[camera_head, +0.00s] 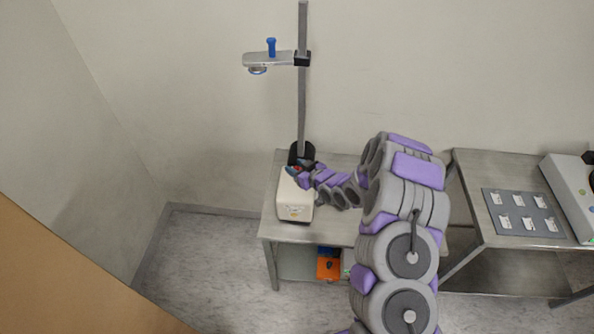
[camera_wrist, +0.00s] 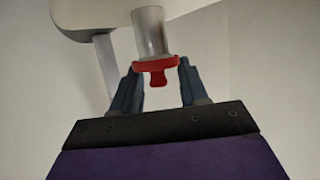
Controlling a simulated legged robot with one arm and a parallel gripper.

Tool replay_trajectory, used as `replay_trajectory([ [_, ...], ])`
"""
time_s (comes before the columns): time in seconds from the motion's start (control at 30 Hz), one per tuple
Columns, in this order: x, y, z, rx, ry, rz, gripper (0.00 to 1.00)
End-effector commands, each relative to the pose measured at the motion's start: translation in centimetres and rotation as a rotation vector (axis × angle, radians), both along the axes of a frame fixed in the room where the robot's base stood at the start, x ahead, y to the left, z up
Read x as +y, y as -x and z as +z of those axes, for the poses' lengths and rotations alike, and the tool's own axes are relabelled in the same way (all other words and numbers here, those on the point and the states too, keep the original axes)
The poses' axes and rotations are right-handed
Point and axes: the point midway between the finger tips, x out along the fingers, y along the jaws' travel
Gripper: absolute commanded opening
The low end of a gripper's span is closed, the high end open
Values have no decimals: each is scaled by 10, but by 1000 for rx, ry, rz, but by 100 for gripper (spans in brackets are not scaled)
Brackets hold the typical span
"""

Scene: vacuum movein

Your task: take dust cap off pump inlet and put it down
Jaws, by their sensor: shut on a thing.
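The pump is a cream-white box (camera_head: 296,203) at the left end of the near metal table. In the wrist view, its metal inlet tube (camera_wrist: 150,32) runs to the red dust cap (camera_wrist: 156,64), with its small knob toward me. The cap sits at the tube's end and appears to touch it. My gripper (camera_wrist: 160,72) is shut on the cap, one dark finger at each side. In the head view, my gripper (camera_head: 295,171) is at the pump's top back edge, and the cap is too small there to make out clearly.
A vertical post (camera_head: 302,95) with a clamp arm (camera_head: 270,59) rises behind the pump. An orange item (camera_head: 328,265) is on the lower shelf. A second table (camera_head: 500,262) at right holds a grey mat with several small pieces. The table (camera_head: 340,233) has bare room right of the pump.

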Motion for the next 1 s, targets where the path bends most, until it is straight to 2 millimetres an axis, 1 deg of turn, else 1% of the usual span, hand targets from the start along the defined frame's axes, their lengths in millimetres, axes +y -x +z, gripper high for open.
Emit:
replay_trajectory([
  [0.03,0,0,-1,2,1,0,18],
  [0.13,0,0,-1,2,1,0,9],
  [0.2,0,0,-1,3,1,0,6],
  [0.23,0,0,-1,3,1,-1,0],
  [0.6,-1,1,-6,13,4,0,0],
  [0.73,-1,1,-4,15,5,0,0],
  [0.87,-2,2,5,15,5,0,0],
  [0.97,-2,1,19,9,5,0,0],
  [1.0,-2,1,27,7,4,-1,0],
])
